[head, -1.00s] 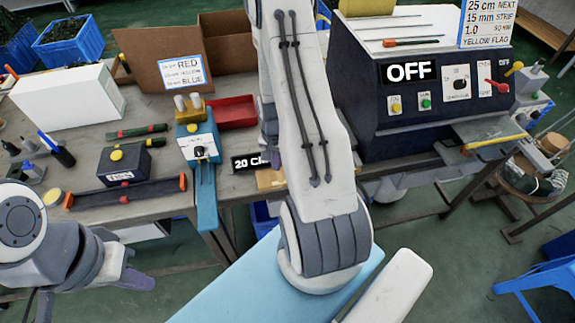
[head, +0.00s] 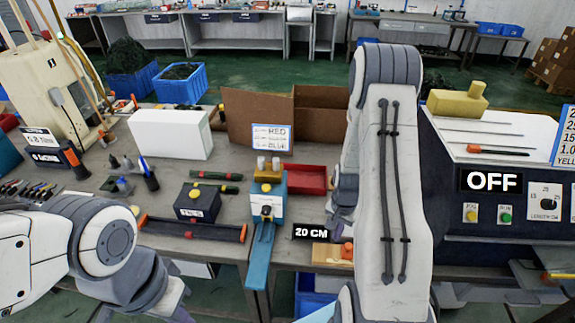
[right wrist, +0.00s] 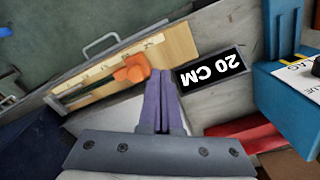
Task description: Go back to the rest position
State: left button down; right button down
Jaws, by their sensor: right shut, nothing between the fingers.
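My right gripper (right wrist: 159,78) is shut and empty; its purple fingers are pressed together in the right wrist view. Beyond the fingertips lie a wooden measuring board (right wrist: 170,47) with an orange block (right wrist: 132,70) and a black "20 CM" sign (right wrist: 211,68). Whether the fingers touch the board I cannot tell. In the head view my right arm hangs over the bench, its gripper partly hidden behind the white link, beside the "20 CM" sign (head: 311,232). My left arm is folded at the lower left, and its fingers are not clear.
The bench holds a blue device (head: 266,208), a red tray (head: 306,178), a white box (head: 171,134), a cardboard box (head: 258,115) and a black toolbox (head: 201,202). The dark machine marked "OFF" (head: 490,180) stands close on the right.

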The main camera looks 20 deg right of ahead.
jog(key=a+r+n, duration=0.5)
jog(key=a+r, duration=0.3)
jog(key=a, duration=0.2)
jog(key=a+r+n, duration=0.5)
jog(key=a+r, duration=0.2)
jog(key=a, duration=0.4)
jog(key=s+a+r+n, duration=0.4)
jog(key=s+a+n, duration=0.1)
jog(key=s, duration=0.3)
jog(key=s+a+r+n+y, duration=0.1)
jog(key=s+a+r+n, duration=0.3)
jog(key=s, duration=0.4)
jog(key=shift+a+r+n, duration=0.4)
jog(key=shift+a+r, duration=0.15)
jog(key=shift+a, duration=0.1)
